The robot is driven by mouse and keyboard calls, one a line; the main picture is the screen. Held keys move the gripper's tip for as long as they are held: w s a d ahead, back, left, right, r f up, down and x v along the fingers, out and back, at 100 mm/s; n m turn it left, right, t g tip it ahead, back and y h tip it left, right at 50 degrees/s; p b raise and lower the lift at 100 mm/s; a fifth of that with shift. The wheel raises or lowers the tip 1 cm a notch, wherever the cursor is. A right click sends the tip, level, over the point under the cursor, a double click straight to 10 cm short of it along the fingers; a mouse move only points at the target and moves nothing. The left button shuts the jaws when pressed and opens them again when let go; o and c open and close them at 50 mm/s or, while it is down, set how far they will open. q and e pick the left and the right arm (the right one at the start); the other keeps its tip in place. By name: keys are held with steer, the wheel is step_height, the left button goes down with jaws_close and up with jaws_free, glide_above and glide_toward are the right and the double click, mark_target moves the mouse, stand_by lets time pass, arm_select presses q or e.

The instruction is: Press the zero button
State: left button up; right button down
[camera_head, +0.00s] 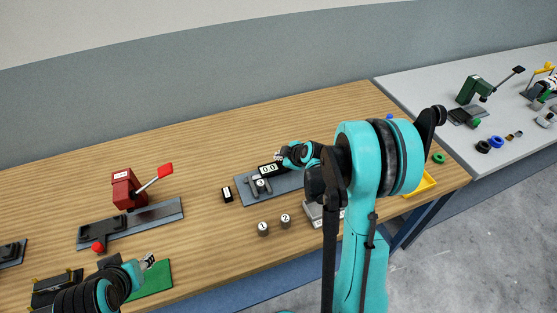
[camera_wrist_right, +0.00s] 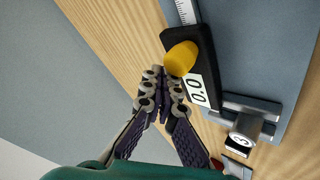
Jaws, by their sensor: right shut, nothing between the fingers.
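The gauge is a black block with a "0.0" display (camera_head: 268,169) on a grey plate (camera_head: 294,183). It also shows in the right wrist view with its display (camera_wrist_right: 197,90). A round yellow button (camera_wrist_right: 181,57) sits on the black block beside the display; in the head view it is hidden by my right gripper. My right gripper (camera_head: 281,157) is shut and empty at the gauge's far end. In the wrist view its fingertips (camera_wrist_right: 162,73) are close beside the button; I cannot tell if they touch it. My left gripper (camera_head: 148,260) is above a green mat, its opening unclear.
A cylinder marked 3 (camera_wrist_right: 243,130) sits at the gauge's jaws. Cylinders marked 1 (camera_head: 263,229) and 2 (camera_head: 285,221) stand in front. A red lever press (camera_head: 122,189) is at left, a yellow tray (camera_head: 422,185) at right. My right arm hides part of the table.

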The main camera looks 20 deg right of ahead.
mark_target(280, 163)
steer(key=shift+r+p, duration=0.3)
steer(key=shift+r, duration=0.35)
step_height(280, 163, up, 5)
steer(key=p, duration=0.3)
stand_by(0.3)
stand_by(0.4)
steer(key=s+a+r+m+g+b, duration=0.1)
steer(key=s+a+r+m+b, duration=0.35)
steer(key=s+a, duration=0.6)
steer(key=s+a+m+g+h, duration=0.1)
steer(key=s+m, duration=0.5)
steer(key=s, duration=0.9)
steer(key=shift+s+a, duration=0.25)
steer(key=shift+a, duration=0.15)
